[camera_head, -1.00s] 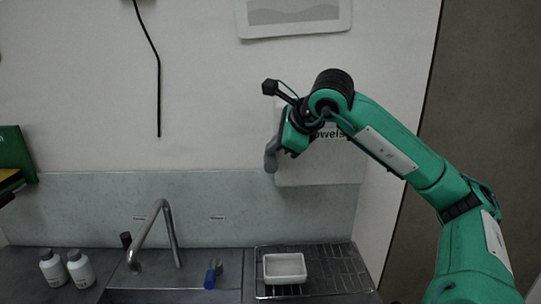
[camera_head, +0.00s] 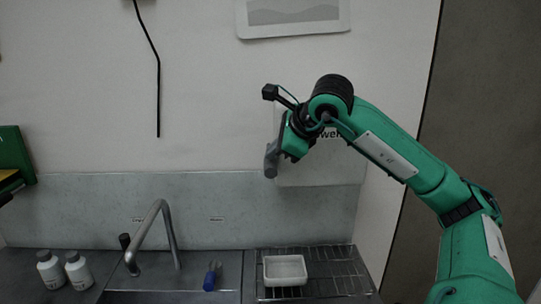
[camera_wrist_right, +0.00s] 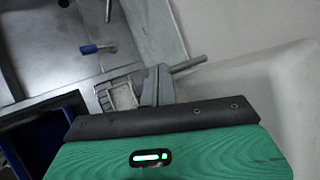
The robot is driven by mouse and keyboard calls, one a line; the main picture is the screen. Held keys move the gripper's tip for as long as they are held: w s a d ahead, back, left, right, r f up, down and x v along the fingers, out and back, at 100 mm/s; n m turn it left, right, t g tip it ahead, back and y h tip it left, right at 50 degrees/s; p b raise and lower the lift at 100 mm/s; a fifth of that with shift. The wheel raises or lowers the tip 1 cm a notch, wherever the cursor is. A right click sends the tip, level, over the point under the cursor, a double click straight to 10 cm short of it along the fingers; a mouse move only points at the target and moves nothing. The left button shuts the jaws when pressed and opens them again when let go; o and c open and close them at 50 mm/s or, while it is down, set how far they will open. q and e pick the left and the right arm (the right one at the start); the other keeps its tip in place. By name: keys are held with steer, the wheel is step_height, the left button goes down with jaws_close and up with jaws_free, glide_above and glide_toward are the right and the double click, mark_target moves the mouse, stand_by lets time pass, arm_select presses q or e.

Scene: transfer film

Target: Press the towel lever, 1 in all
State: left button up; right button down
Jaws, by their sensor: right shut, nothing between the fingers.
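A pale towel dispenser (camera_head: 318,170) hangs on the wall at right of centre in the head view. Part of its dark lettering shows; my right arm covers the rest. My right gripper (camera_head: 271,163) is shut and empty, pointing down in front of the dispenser's left edge. In the right wrist view the closed fingers (camera_wrist_right: 157,86) show beyond my green wrist. A grey rod (camera_wrist_right: 188,64), which looks like the towel lever, sticks out beside the fingers; I cannot tell whether they touch. I cannot make out the lever in the head view. My left gripper is not in view.
Below are a grey tap (camera_head: 168,230), a blue-handled brush (camera_head: 211,277), and a white dish (camera_head: 285,270) on a wire rack (camera_head: 335,272). Two white bottles (camera_head: 78,270) stand at left. A dark blue bin (camera_wrist_right: 40,135) shows low in the wrist view.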

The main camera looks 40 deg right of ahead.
mark_target(274, 164)
steer(key=shift+f+b, duration=1.5)
steer(key=shift+f, duration=0.2)
stand_by(1.1)
stand_by(0.7)
steer(key=shift+r+p, duration=0.5)
steer(key=shift+r, duration=0.05)
steer(key=shift+r+p, duration=0.95)
steer(key=shift+r, duration=0.05)
steer(key=shift+r+p, duration=1.55)
steer(key=shift+r, duration=0.1)
steer(key=shift+r, duration=0.1)
step_height(274, 164, up, 5)
steer(key=p, duration=0.4)
steer(key=shift+p, duration=0.4)
